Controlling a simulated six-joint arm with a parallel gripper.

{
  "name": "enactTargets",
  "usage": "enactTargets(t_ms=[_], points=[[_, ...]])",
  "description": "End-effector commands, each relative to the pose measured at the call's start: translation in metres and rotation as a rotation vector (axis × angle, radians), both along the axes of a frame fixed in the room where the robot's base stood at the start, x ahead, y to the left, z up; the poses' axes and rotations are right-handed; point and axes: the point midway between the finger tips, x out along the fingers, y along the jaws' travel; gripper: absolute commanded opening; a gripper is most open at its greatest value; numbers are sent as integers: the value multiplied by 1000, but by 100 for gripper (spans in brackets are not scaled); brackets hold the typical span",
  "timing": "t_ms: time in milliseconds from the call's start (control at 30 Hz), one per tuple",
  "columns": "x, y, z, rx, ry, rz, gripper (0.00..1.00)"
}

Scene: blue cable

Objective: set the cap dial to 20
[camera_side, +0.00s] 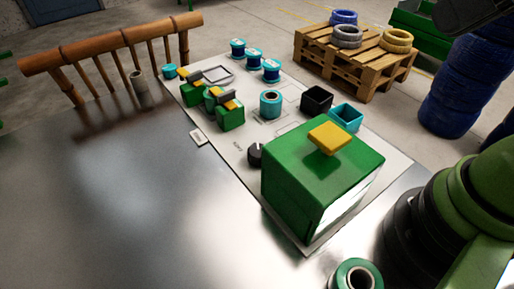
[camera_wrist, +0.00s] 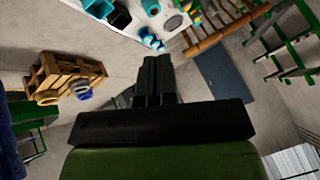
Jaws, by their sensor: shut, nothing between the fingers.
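A black round knob (camera_side: 255,154), which looks like the dial, sits on the white board (camera_side: 232,140) in the side view, just left of a large green box (camera_side: 320,180) with a yellow top piece (camera_side: 329,138). Small dark print lies on the board beside the knob. Its setting is too small to read. In the wrist view my gripper (camera_wrist: 157,60) has its two black fingers together, with nothing between them, well away from the board. The knob cannot be made out in the wrist view.
A wooden pallet (camera_side: 353,70) with coils is behind. The metal table's left side is clear.

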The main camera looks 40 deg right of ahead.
Motion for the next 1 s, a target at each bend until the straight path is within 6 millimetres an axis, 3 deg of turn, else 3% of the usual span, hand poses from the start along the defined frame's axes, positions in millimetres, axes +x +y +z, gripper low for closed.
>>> enactTargets(t_ms=[33, 167, 300, 567, 800, 1000], points=[[0, 0, 0, 0, 1, 1, 12], [8, 2, 1, -37, 17, 57, 41], [36, 7, 0, -153, 64, 249, 72], [109, 36, -32, -427, 155, 801, 72], [161, 75, -102, -618, 211, 1355, 72], [179, 101, -165, -706, 227, 1738, 72]])
